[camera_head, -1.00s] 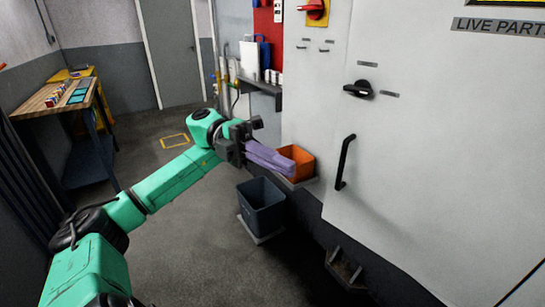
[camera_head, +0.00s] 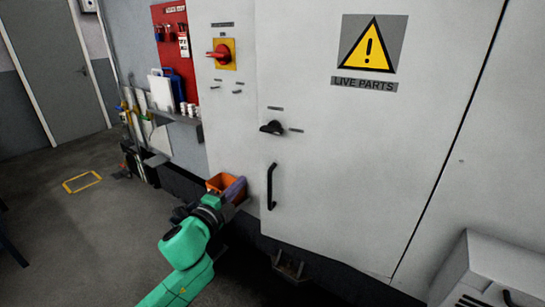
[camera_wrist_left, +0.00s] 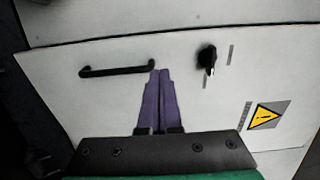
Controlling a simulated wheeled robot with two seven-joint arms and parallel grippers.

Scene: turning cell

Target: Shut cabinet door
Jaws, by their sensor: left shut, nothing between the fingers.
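The white cabinet door (camera_head: 345,170) carries a yellow warning sign and a "LIVE PARTS" label. Its black bar handle (camera_head: 271,187) and black rotary latch (camera_head: 272,128) are on its left side. The door looks nearly in line with the cabinet front; I cannot tell whether it is fully flush. My left gripper (camera_head: 240,185) is shut and empty, left of the handle. In the left wrist view its purple fingers (camera_wrist_left: 160,80) point at the door face beside the handle (camera_wrist_left: 117,70); contact is unclear. My right gripper is not in view.
A red rotary switch (camera_head: 220,55) is on the panel left of the door. A shelf with small items (camera_head: 180,114) is further left. A grey box (camera_head: 490,270) stands at lower right.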

